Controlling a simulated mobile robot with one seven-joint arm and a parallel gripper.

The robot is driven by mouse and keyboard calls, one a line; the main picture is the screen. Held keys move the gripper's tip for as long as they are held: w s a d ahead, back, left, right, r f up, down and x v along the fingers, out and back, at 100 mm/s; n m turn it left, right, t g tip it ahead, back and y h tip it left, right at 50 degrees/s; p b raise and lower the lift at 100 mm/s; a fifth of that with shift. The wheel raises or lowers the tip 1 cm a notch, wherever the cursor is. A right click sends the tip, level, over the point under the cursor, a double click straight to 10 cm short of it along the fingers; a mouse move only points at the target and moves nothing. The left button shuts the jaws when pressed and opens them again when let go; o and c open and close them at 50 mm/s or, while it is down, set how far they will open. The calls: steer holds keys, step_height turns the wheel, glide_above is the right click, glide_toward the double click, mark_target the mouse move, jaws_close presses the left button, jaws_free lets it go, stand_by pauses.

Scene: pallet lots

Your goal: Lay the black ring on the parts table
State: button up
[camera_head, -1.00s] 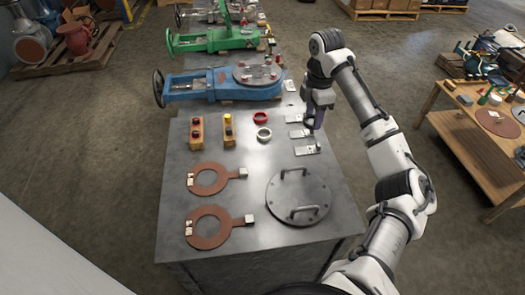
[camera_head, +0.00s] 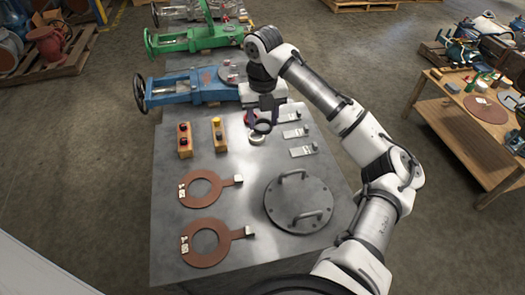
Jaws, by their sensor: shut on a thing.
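My gripper (camera_head: 261,113) points down over the back part of the grey metal table (camera_head: 262,169), its jaws shut on a black ring (camera_head: 263,127). The ring is held low; whether it touches the tabletop is unclear. A pale grey ring (camera_head: 256,139) lies just in front of it. A red ring (camera_head: 249,120) is partly hidden behind the gripper. A wooden table (camera_head: 453,126) with assorted parts stands at the right. I cannot tell from the view which table is the parts table.
Two brown ring gaskets (camera_head: 187,203) and a round lid with handles (camera_head: 298,204) lie on the grey table. Two button blocks (camera_head: 184,141) stand at left, small metal plates (camera_head: 296,133) lie at right. A blue valve (camera_head: 190,89) lies behind.

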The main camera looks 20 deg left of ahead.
mark_target(263, 159)
step_height(263, 159, down, 13)
steer(key=shift+p, duration=0.65)
steer(key=shift+f, duration=0.2)
steer(key=o, duration=1)
steer(key=shift+r, duration=0.1)
step_height(263, 159, up, 12)
steer(key=b, duration=0.1)
